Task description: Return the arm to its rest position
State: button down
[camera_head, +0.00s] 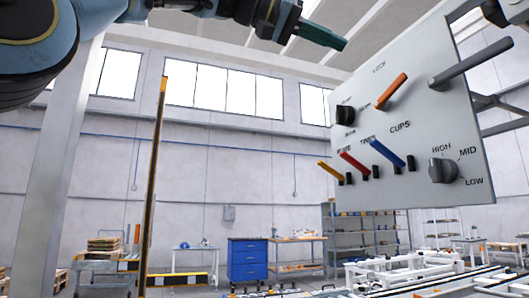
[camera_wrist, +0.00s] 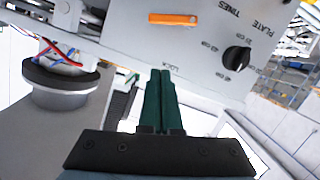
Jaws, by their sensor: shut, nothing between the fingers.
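My gripper (camera_head: 345,45) is high up in the head view, left of and above the control panel (camera_head: 440,120). Its green fingers are together and empty; they also show in the wrist view (camera_wrist: 161,75). The panel is a tilted light grey plate. It carries an orange lever (camera_head: 392,91), a grey lever (camera_head: 470,64), a yellow lever (camera_head: 331,171), a red lever (camera_head: 355,163) and a blue lever (camera_head: 387,153). Two dark knobs, a left one (camera_head: 345,115) and a right one (camera_head: 442,170), sit on it. The fingers appear apart from the panel.
A yellow and black post (camera_head: 154,185) stands left of centre. A blue cabinet (camera_head: 247,260), shelves (camera_head: 362,235) and a white conveyor frame (camera_head: 400,270) stand further back and low. In the wrist view, a round grey fixture with cables (camera_wrist: 62,75) is at the left.

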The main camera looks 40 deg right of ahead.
jog(key=w+a+f+n+t+y, duration=0.15)
jog(key=w+f+n+t, duration=0.25)
jog(key=w+f, duration=0.9)
jog(key=w+f+n+t+y, duration=0.3)
jog(key=w+f+n+t, duration=0.15)
jog(key=w+f, duration=0.9)
jog(key=w+a+f+n+y, duration=0.1)
jog(key=w+a+f+n, duration=0.1)
jog(key=w+a+f, duration=0.4)
jog(key=w+a+f+n+y, duration=0.1)
jog(key=w+a+f+y, duration=0.2)
jog(key=f, duration=0.4)
jog(key=w+a+f+n+y, duration=0.1)
jog(key=a+f+n+y, duration=0.25)
jog(key=a+f, duration=1.4)
jog(key=s+a+f+n+y, duration=0.1)
jog(key=s+a+f, duration=0.5)
jog(key=a, duration=0.3)
jog(key=s+a+f+n+g+y, duration=0.1)
jog(key=s+a+f, duration=0.4)
jog(key=a+f, duration=0.2)
jog(key=shift+s+a+f+n+p, duration=0.25)
jog(key=shift+s+a+p, duration=0.2)
jog(key=shift+a, duration=0.4)
jog(key=c, duration=1.5)
grip_release()
jog(key=shift+w, duration=0.1)
